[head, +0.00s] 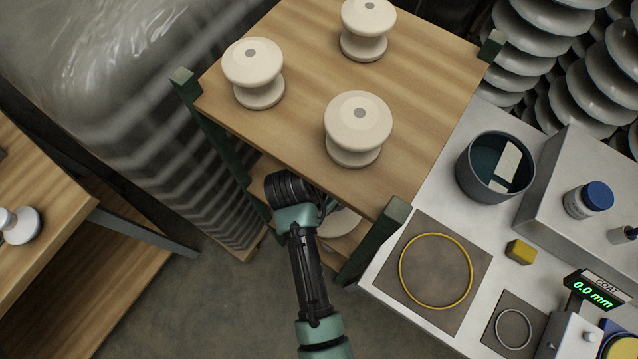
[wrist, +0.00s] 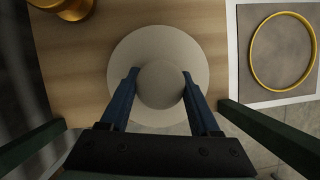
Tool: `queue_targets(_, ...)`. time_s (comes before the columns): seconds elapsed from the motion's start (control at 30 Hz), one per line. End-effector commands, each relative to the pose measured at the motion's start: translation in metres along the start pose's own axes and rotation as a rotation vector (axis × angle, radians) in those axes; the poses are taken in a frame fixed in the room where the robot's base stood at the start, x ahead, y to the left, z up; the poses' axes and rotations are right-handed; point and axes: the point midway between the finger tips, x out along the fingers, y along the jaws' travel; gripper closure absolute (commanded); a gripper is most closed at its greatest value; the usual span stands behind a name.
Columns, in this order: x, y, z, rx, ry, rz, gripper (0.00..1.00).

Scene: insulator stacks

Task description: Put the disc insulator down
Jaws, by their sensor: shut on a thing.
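The disc insulator (wrist: 158,48), pale and round with a smaller round knob on its near side, is in the middle of the wrist view, over a wooden shelf (wrist: 60,75). My gripper (wrist: 160,78) has its two blue fingers shut on the knob, one on each side. I cannot tell whether the disc touches the shelf. In the head view my arm reaches in under the rack's wooden top (head: 300,130). There the fingers are hidden, and only a pale part of the disc insulator (head: 342,222) shows past the wrist.
Three cream insulators stand on the rack top, the nearest (head: 358,125) above my wrist. Green posts (head: 375,240) flank the opening. A brass-coloured object (wrist: 68,8) is on the shelf, upper left. A yellow ring (head: 402,270) lies on a mat to the right, near a dark bucket (head: 470,175).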

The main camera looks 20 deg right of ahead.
Motion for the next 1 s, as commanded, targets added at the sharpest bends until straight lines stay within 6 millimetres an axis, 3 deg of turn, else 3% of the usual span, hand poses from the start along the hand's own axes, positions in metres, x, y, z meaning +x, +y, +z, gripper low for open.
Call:
queue_targets(0.03, 0.000, 0.002, 0.011, 0.004, -0.006, 0.003, 1.00)
queue_targets(0.2, 0.008, 0.001, 0.026, 0.002, -0.005, 0.003, 1.00)
queue_targets(0.4, 0.020, 0.001, 0.019, 0.000, -0.003, 0.003, 1.00)
queue_targets(0.83, 0.024, 0.001, 0.017, 0.000, -0.004, 0.005, 1.00)
queue_targets(0.87, 0.025, 0.000, 0.015, -0.001, 0.002, 0.001, 0.34)
queue_targets(1.0, 0.025, 0.000, 0.015, -0.001, 0.002, 0.001, 0.08)
